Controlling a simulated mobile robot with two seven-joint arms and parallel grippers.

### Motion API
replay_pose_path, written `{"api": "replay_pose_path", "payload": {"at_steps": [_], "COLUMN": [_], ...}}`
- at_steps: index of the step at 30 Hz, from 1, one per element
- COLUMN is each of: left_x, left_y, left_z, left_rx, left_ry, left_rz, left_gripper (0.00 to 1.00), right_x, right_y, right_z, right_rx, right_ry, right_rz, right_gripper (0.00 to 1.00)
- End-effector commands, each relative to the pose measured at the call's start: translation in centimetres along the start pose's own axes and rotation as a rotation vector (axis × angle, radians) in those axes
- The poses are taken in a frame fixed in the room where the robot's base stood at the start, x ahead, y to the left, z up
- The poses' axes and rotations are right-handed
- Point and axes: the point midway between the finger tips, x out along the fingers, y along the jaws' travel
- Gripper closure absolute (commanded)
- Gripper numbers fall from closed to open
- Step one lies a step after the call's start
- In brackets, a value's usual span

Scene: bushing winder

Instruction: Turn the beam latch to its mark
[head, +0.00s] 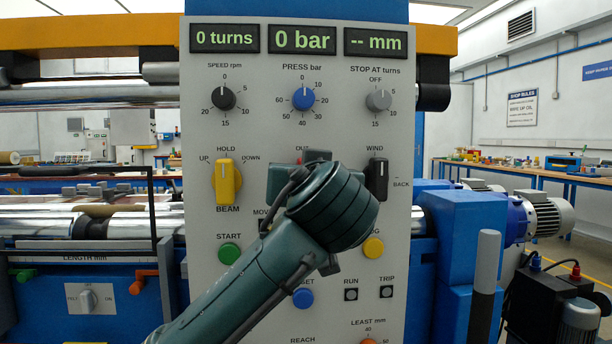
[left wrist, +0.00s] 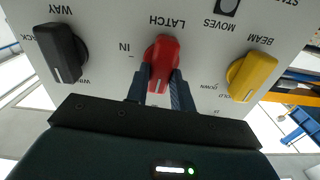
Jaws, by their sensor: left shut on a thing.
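The red latch knob (left wrist: 163,55) shows in the left wrist view, which sees the panel upside down. Its white pointer line faces the bottom of that view, and the IN label lies to its left. My left gripper (left wrist: 160,88) has one finger on each side of the knob and is shut on it. In the head view my left arm comes up from below and its wrist hides most of the latch and its lower label; the OUT label shows above. My right gripper is in neither view.
The yellow beam knob (head: 228,182) stands left of the latch and the black way knob (head: 376,179) right of it. A green start button (head: 229,253) and a yellow button (head: 373,248) sit lower on the grey panel (head: 205,290).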

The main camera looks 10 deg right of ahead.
Motion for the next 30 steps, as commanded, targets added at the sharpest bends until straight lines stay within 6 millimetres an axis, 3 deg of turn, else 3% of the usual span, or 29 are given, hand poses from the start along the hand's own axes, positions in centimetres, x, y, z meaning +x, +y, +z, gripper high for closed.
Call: {"api": "replay_pose_path", "payload": {"at_steps": [24, 30], "left_x": [0.0, 0.0], "left_y": [0.4, 0.5], "left_z": [-0.1, 0.0], "left_rx": [0.738, 0.928], "left_ry": [-0.004, -0.004], "left_rz": [0.001, 0.002], "left_gripper": [0.99, 0.99], "right_x": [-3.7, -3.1], "right_y": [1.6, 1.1], "right_z": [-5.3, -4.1], "right_rx": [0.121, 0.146], "right_ry": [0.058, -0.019], "right_rz": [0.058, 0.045], "right_gripper": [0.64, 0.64]}}
